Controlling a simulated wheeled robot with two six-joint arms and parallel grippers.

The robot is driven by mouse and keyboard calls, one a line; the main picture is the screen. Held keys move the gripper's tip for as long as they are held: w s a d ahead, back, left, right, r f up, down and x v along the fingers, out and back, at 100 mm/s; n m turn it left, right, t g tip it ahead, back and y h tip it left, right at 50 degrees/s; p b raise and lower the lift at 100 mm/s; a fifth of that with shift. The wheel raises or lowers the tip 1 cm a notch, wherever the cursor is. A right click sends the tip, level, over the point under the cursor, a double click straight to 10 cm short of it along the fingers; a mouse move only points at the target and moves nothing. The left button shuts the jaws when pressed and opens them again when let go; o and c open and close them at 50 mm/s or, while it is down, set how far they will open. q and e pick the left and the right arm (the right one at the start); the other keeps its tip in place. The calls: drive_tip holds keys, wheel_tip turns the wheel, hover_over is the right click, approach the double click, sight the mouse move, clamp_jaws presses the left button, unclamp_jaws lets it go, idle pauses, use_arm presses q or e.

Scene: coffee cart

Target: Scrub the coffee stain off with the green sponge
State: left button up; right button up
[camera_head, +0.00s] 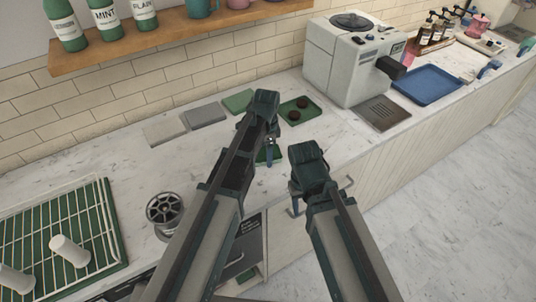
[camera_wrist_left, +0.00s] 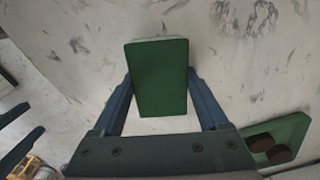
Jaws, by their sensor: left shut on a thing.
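The green sponge (camera_wrist_left: 160,75) is a rectangular block between the two fingers of my left gripper (camera_wrist_left: 163,100), which is shut on its sides. In the head view the left gripper (camera_head: 269,150) is over the counter, and a bit of the green sponge (camera_head: 270,155) shows below it. Whether the sponge touches the counter I cannot tell. My right gripper (camera_head: 296,203) is at the counter's front edge, mostly hidden by its wrist. In the left wrist view its two fingers (camera_wrist_left: 28,132) show apart and empty. No brown coffee stain stands out from the grey marks on the marble.
A green tray (camera_head: 314,119) with dark round pucks lies behind my grippers. Grey and green mats (camera_head: 205,114) lie along the wall. A coffee machine (camera_head: 337,66) and a blue tray (camera_head: 428,84) stand right. A wire rack (camera_head: 88,199) and a round metal piece (camera_head: 164,210) are left.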

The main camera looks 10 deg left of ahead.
use_arm(q)
drive_tip(key=shift+w+a, duration=0.5)
drive_tip(key=shift+w, duration=0.2)
drive_tip(key=shift+w+a, duration=0.5)
drive_tip(key=shift+w, duration=0.15)
drive_tip(key=shift+r+p, duration=0.45)
drive_tip(key=shift+p, duration=0.05)
wheel_tip(320, 180, up, 5)
drive_tip(key=p, duration=0.5)
wheel_tip(320, 180, up, 3)
drive_tip(key=p, duration=0.3)
